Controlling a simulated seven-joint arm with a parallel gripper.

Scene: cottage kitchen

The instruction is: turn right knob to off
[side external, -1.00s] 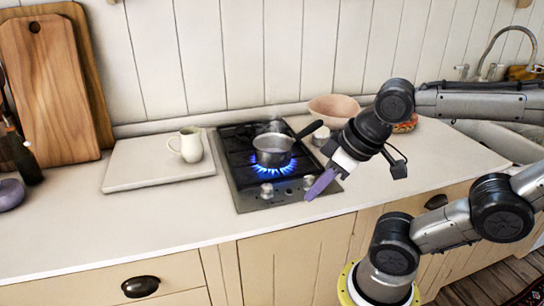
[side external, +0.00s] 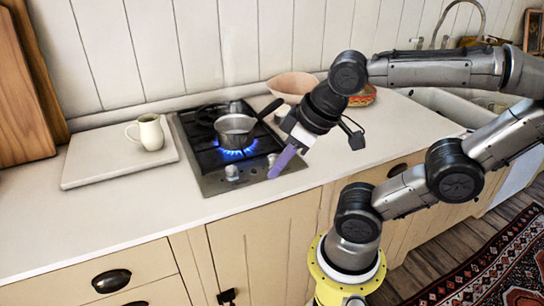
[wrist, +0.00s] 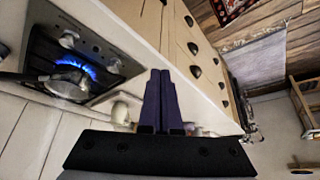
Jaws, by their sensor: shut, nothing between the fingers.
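The black gas hob (side external: 190,150) is set in the counter. A blue flame (side external: 236,153) burns under a small metal saucepan (side external: 236,127). Two silver knobs sit on its front strip: the left knob (side external: 232,173) and the right knob (side external: 272,159), the latter partly hidden by my gripper. My gripper (side external: 271,176) is shut and empty, its purple fingers beside the right knob; I cannot tell if they touch. In the wrist view the shut fingers (wrist: 160,72) point up, and the right knob (wrist: 70,40) and left knob (wrist: 113,66) show to their left.
A cream jug (side external: 149,132) stands on a white board (side external: 90,168) left of the hob. A pink bowl (side external: 291,84) stands behind my gripper. The saucepan's dark handle (side external: 270,108) sticks out toward my arm. The counter in front of the board is clear.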

